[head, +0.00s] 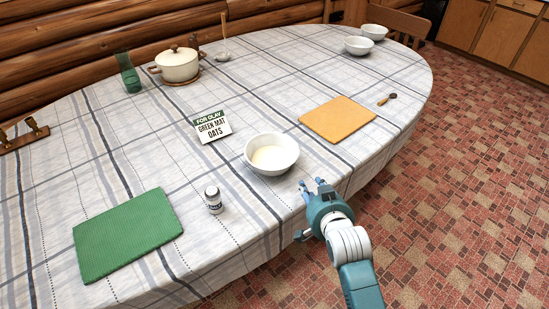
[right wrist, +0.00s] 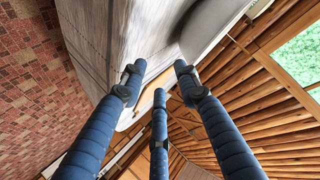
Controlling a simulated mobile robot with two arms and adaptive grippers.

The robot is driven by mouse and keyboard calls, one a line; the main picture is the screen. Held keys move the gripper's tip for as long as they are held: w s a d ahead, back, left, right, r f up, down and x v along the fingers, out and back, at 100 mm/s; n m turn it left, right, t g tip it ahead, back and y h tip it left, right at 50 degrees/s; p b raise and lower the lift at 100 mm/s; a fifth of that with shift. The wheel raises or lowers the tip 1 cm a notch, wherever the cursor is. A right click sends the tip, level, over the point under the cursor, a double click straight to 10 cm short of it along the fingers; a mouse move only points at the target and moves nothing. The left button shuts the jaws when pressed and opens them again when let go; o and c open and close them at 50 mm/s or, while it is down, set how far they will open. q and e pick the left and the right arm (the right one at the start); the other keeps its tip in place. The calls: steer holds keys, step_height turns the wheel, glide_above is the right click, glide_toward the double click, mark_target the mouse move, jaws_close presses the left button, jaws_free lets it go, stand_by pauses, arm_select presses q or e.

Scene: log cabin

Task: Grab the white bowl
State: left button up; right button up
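A white bowl (head: 285,165) with pale contents, perhaps oats, stands upright on the tablecloth near the table's front edge. My right gripper (head: 308,189) is just in front of the bowl and to its right, by the table edge. In the right wrist view its three blue fingers (right wrist: 159,78) are spread open with nothing between them. A pale curved surface, likely the bowl (right wrist: 208,28), shows beyond the fingertips there. Two more white bowls, the nearer bowl (head: 358,47) and the farther bowl (head: 374,32), stand at the table's far right. My left gripper is not in view.
Tiled floor lies clear at right.

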steer(key=t, duration=0.2)
glide_toward(296, 152)
steer(key=shift+m, duration=0.4)
steer(key=w+f, duration=0.1)
steer(key=w, duration=0.1)
steer(key=w+f, duration=0.1)
steer(key=w, duration=0.1)
steer(key=shift+d+f, duration=0.1)
steer(key=shift+f, duration=0.15)
steer(key=shift+w, duration=0.6)
steer(key=x, duration=0.4)
steer(key=shift+w+a+f, duration=0.15)
steer(key=shift+a, duration=0.15)
jaws_close()
